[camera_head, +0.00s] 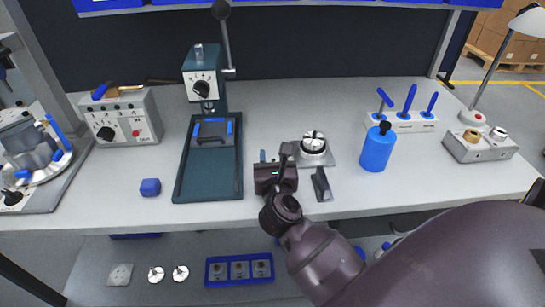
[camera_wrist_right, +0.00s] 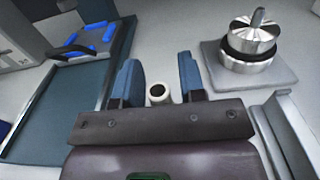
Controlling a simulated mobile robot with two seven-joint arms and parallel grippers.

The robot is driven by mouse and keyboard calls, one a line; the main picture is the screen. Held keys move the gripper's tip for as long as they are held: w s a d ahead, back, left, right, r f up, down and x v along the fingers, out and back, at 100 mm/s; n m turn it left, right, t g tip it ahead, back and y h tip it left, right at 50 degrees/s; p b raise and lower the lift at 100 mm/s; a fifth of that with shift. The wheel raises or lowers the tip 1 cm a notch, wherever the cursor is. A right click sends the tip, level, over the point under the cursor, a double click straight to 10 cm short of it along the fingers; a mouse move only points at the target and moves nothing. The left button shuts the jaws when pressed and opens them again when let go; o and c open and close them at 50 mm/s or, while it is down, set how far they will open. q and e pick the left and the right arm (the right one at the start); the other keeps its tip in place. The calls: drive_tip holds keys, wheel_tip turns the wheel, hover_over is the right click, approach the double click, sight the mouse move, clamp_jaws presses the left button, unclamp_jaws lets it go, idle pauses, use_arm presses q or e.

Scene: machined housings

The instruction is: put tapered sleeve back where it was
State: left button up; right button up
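My right gripper (camera_head: 274,160) is over the middle of the bench, between the green tray and the square metal plate. In the right wrist view its two blue-grey fingers (camera_wrist_right: 162,82) stand apart. A small white hollow piece with a dark bore (camera_wrist_right: 158,93), which looks like the tapered sleeve, shows between them. A gap shows between it and the right finger, so it does not look gripped. I cannot tell its exact height relative to the fingertips. In the head view I cannot make it out behind my gripper. My left gripper is not in view.
A round metal fixture (camera_head: 313,143) on a plate stands close right of my gripper, with a dark angled block (camera_head: 321,184) in front. The green tray (camera_head: 181,180) lies left. A blue bottle (camera_head: 377,149) stands farther right.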

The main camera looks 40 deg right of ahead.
drive_tip(key=shift+o, duration=0.2)
drive_tip(key=shift+r, duration=0.15)
drive_tip(key=shift+s+a, duration=0.1)
drive_tip(key=v, duration=1)
drive_tip(key=shift+s+a, duration=0.2)
drive_tip(key=shift+s, duration=0.1)
drive_tip(key=shift+s+a, duration=0.3)
drive_tip(key=shift+s, duration=0.15)
